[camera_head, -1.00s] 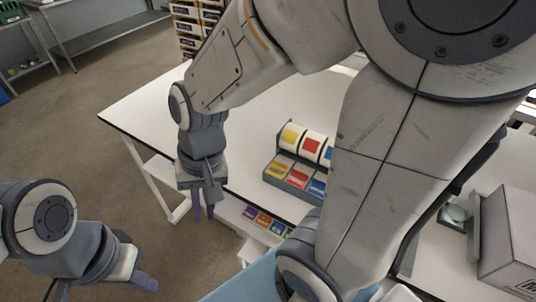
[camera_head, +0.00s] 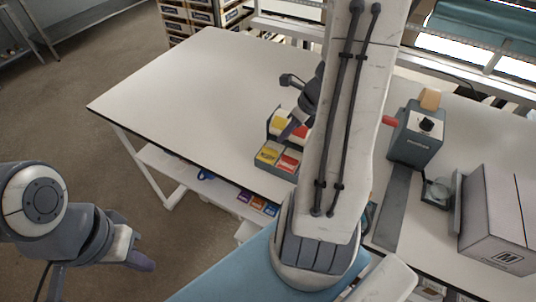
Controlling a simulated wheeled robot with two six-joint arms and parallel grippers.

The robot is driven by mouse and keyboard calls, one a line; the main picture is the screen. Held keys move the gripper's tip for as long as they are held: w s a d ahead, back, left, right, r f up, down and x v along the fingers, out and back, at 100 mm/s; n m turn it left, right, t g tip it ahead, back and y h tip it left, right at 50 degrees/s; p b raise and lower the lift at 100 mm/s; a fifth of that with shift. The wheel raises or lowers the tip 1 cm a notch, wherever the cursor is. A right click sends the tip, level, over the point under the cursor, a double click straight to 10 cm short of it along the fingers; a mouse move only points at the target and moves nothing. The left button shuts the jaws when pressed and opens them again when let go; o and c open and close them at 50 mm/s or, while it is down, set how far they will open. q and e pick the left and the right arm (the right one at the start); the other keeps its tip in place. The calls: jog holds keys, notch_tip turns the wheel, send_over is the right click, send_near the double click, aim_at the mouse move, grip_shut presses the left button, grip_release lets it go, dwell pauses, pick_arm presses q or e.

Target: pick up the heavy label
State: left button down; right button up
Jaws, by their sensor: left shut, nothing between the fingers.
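A grey label dispenser (camera_head: 263,167) stands near the front edge of the white table. Its back row shows a yellow roll (camera_head: 279,122) and a red one. Its front row shows a yellow label stack (camera_head: 268,155) and a red label stack (camera_head: 289,163). My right arm hides the dispenser's right part. No readable wording shows which label is the heavy one. My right gripper (camera_head: 289,131) is over the dispenser, its purple fingertip by the rolls. It is partly hidden, and its opening cannot be seen. My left gripper (camera_head: 140,262) is shut and empty at lower left, away from the table.
The white table (camera_head: 190,95) is clear left of the dispenser. A grey machine (camera_head: 415,138) and a box marked M (camera_head: 495,225) stand on the right. Several coloured packs (camera_head: 258,203) lie on the shelf below the table. Stacked bins (camera_head: 190,15) stand behind.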

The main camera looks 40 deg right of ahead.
aim_at(270, 152)
jog(key=b+x, duration=0.1)
jog(key=x, duration=0.6)
jog(key=shift+a+f, duration=0.15)
grip_shut()
